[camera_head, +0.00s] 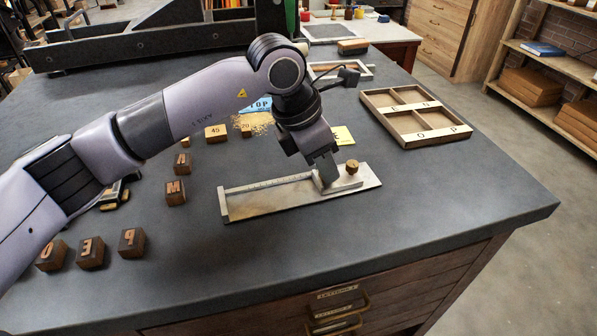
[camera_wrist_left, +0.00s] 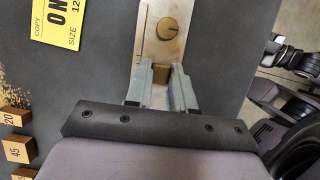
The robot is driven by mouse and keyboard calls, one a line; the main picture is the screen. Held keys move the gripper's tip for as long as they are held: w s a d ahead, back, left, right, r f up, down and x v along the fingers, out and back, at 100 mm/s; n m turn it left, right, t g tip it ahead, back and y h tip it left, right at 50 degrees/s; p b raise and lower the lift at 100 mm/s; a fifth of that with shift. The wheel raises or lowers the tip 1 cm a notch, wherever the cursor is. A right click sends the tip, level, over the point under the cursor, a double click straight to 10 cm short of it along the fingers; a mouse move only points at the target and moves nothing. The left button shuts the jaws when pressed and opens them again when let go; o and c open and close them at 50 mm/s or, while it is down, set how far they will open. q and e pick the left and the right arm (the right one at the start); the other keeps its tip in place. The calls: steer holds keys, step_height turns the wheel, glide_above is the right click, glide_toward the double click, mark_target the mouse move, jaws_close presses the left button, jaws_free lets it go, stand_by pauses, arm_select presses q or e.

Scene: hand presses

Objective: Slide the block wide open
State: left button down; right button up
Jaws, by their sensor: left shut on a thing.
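A metal tray with a low back wall and a raised left end (camera_head: 265,199) lies flat on the dark worktop. Its sliding block (camera_head: 347,181), with a round brass knob (camera_head: 352,166), sits near the tray's right end. My left gripper (camera_head: 327,181) reaches down to the block, just left of the knob. In the left wrist view the fingers (camera_wrist_left: 161,79) are closed on a small brown piece of the block (camera_wrist_left: 160,69), with the knob (camera_wrist_left: 168,28) just beyond. The fingers hide part of the block. My right gripper is not in view.
Several wooden letter blocks (camera_head: 131,242) stand at the left of the worktop. A divided wooden tray (camera_head: 431,137) lies at the back right. A yellow card (camera_head: 343,136) lies behind the metal tray. The worktop right of the metal tray is clear up to its edge.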

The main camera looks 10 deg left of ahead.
arm_select(q)
steer(key=shift+w+d, duration=0.15)
steer(key=shift+d, duration=0.3)
steer(key=shift+r, duration=0.1)
steer(key=c, duration=1)
jaws_free()
steer(key=shift+o, duration=0.2)
steer(key=v, duration=0.7)
steer(key=shift+b, duration=0.35)
steer(key=shift+r, duration=0.1)
